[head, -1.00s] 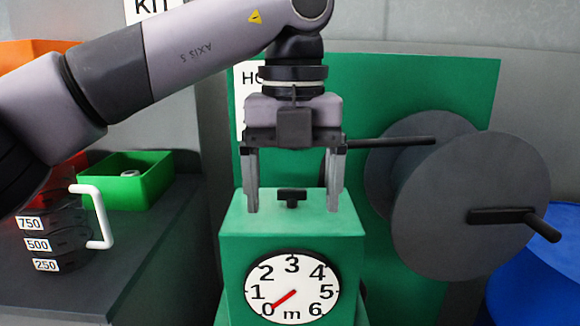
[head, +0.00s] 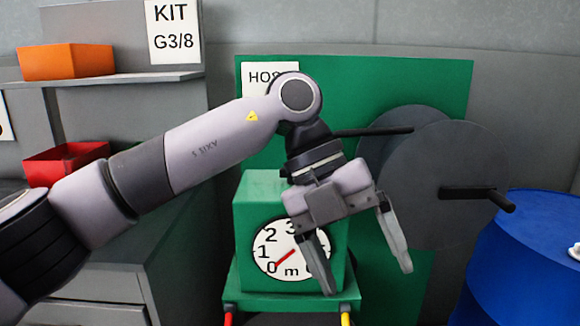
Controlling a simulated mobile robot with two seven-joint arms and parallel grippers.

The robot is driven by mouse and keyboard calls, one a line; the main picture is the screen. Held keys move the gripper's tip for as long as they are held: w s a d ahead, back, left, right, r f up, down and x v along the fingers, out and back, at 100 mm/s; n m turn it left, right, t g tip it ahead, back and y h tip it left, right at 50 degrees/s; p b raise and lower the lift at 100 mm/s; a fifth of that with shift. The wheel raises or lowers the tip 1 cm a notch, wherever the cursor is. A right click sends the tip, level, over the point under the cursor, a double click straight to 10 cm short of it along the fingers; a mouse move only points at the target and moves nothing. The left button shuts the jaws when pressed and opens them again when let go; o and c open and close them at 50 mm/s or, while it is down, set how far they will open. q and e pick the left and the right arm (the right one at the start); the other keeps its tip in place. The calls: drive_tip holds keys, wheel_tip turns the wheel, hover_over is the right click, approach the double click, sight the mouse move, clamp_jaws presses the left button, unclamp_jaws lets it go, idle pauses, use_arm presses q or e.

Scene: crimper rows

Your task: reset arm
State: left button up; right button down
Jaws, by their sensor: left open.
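My left arm comes in from the left in the head view. Its left gripper (head: 368,281) is open, with nothing between its fingers. It is tilted, fingers pointing down and to the right. It hangs in front of the green box (head: 262,190) with the round dial (head: 265,255), and one finger covers the dial's right part. The red needle points near 0. The black knob on top of the box does not show now. My right gripper is not in view.
A grey hose reel (head: 440,190) with a black crank stands before a green panel (head: 400,80). A blue drum (head: 530,260) is at the right. An orange bin (head: 66,62) on a shelf and a red bin (head: 66,163) are at the left.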

use_arm(q)
drive_tip(key=s+d+g+h+p, duration=0.1)
drive_tip(key=s+d+g+h, duration=0.4)
drive_tip(key=h, duration=0.4)
drive_tip(key=w+a+f+n+t+h+p, duration=0.1)
drive_tip(key=w+a+f+n+t+h, duration=0.35)
drive_tip(key=n+t, duration=0.75)
drive_tip(key=w+a+f+n+t+h+p, duration=0.1)
drive_tip(key=w+a+f+n+t+h, duration=0.15)
drive_tip(key=w+a+n+t, duration=0.65)
drive_tip(key=s+a+f+n+t+y, duration=0.2)
drive_tip(key=a+f+n+t+y, duration=0.15)
drive_tip(key=f+n+y, duration=0.3)
drive_tip(key=s+a+f+n+t+y, duration=0.1)
drive_tip(key=a+f+n+t+y, duration=0.1)
drive_tip(key=a+f+n+y, duration=0.35)
drive_tip(key=s+a+f+n+g+y+p, duration=0.1)
drive_tip(key=s+a+f+g+y, duration=0.2)
drive_tip(key=s+a+f, duration=0.2)
drive_tip(key=s+a+f+n+g+y, duration=0.2)
drive_tip(key=s+a+f, duration=0.3)
drive_tip(key=s+f, duration=0.6)
wheel_tip(320, 180, down, 3)
drive_tip(key=shift+s+a+f+g+y+p, duration=0.2)
drive_tip(key=shift+s+a+g+y+p, duration=0.15)
drive_tip(key=shift+g+y, duration=0.5)
drive_tip(key=shift+w, duration=0.1)
